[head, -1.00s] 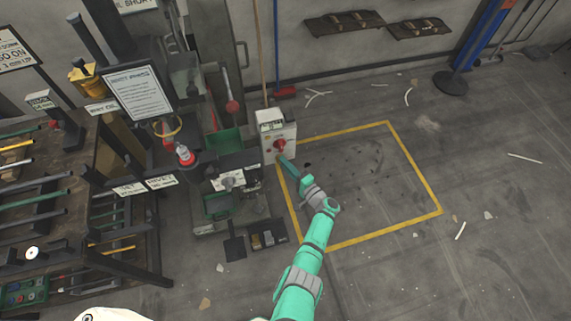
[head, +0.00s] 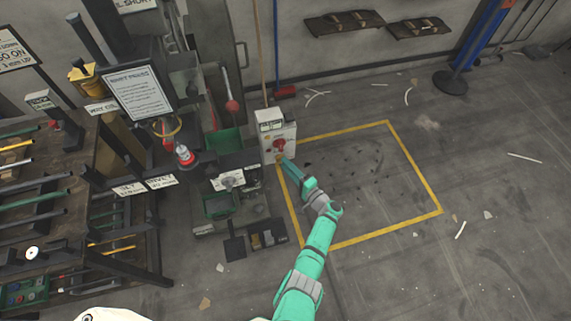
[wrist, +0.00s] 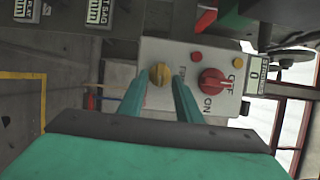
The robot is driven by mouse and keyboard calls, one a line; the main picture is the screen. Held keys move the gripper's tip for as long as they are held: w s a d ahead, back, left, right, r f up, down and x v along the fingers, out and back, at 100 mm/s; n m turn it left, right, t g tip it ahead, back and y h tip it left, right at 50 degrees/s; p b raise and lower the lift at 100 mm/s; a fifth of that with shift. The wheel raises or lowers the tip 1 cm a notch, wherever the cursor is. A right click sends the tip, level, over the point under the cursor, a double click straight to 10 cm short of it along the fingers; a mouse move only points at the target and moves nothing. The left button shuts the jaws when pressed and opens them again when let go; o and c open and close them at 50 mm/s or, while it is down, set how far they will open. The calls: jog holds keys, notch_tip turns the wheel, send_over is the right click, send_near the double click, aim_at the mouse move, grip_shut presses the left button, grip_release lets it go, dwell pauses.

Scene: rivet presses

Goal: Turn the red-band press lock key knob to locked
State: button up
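A pale grey control box (head: 267,150) stands at the side of a press. In the wrist view its face (wrist: 188,103) carries a yellow round knob (wrist: 160,74) and a larger red switch (wrist: 213,82) marked ON and OFF. My gripper (wrist: 160,82) is in front of the box, its two teal fingers apart, with the yellow knob showing between their tips. I cannot tell whether the fingers touch the knob. The lettering beside the knob is partly hidden by a finger. In the head view my gripper (head: 286,163) is at the box's lower front. A red band (head: 186,159) shows on the press's left side.
A yellow-outlined floor area (head: 365,185) right of the box is open. A rack of rods (head: 40,200) stands at left. Green bins (head: 222,141) and a black floor pedal (head: 234,248) are near the press. A blue post (head: 485,40) stands at back right.

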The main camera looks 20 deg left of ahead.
jog(key=v, duration=0.9)
jog(key=shift+f, duration=0.1)
